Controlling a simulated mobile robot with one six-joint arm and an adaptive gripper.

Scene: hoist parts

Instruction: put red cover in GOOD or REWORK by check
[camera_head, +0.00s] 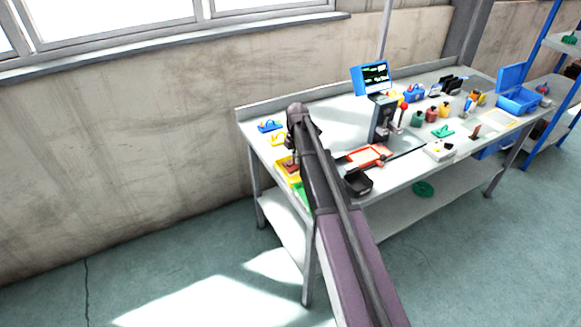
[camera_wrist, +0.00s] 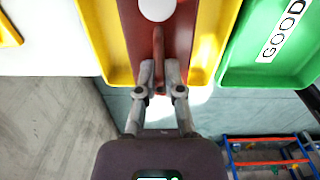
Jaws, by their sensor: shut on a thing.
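The red cover (camera_wrist: 137,30) has a raised grip and a round white spot, and shows close up in the wrist view. My gripper (camera_wrist: 159,78) is shut on the cover's grip. The cover is over or in the yellow tray (camera_wrist: 207,45); whether it touches the tray floor I cannot tell. The green tray (camera_wrist: 240,72) labelled GOOD is to the right of the yellow one. In the head view, the cover (camera_head: 292,169) shows small by the yellow tray (camera_head: 283,174), and my arm partly hides the green tray (camera_head: 302,194).
A black bin (camera_head: 358,183) and an orange-red tray (camera_head: 366,156) are right of my arm on the bench. A press-like stand (camera_head: 383,118) and a monitor (camera_head: 373,77) stand behind. Blue (camera_head: 269,126) and yellow (camera_head: 277,139) parts lie at the bench's left end.

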